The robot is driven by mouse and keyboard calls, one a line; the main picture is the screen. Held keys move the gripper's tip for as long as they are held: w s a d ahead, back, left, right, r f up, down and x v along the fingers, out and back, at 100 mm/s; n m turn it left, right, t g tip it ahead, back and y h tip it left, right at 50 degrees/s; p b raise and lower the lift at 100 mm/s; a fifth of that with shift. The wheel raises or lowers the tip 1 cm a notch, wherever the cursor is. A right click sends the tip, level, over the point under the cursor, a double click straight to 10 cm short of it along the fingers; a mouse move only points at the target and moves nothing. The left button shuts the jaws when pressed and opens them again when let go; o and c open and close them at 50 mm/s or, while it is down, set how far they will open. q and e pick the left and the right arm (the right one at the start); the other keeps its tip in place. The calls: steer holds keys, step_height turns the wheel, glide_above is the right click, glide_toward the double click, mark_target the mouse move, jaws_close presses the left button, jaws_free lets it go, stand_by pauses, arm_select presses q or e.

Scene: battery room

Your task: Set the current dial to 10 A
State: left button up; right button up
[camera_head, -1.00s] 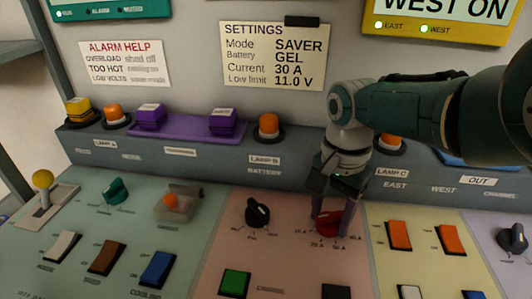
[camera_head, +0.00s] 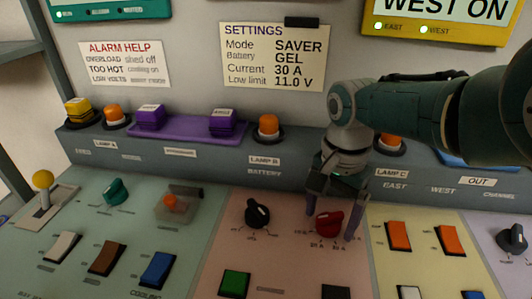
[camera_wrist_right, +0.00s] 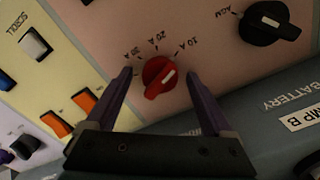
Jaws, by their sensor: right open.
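The red current dial (camera_head: 329,222) sits on the pink panel; it also shows in the right wrist view (camera_wrist_right: 157,77). There its white line points up and to the right, toward the 10 A label (camera_wrist_right: 188,47). The 20 A (camera_wrist_right: 162,38) and 30 A labels (camera_wrist_right: 131,57) lie farther round. My right gripper (camera_head: 332,224) is open, with one finger on each side of the dial. In the right wrist view, gaps show between the dial and both fingers (camera_wrist_right: 160,73). My left gripper is not in view.
A black dial (camera_head: 258,213) stands left of the red one on the same panel. Orange switches (camera_head: 398,236) are to the right. A green button (camera_head: 235,283) is nearer the front. The settings card (camera_head: 275,57) on the wall reads Current 30 A.

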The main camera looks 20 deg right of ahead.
mark_target(330, 215)
step_height(330, 215, up, 9)
steer(key=p, duration=0.6)
steer(key=shift+p, duration=0.35)
steer(key=shift+r, duration=0.4)
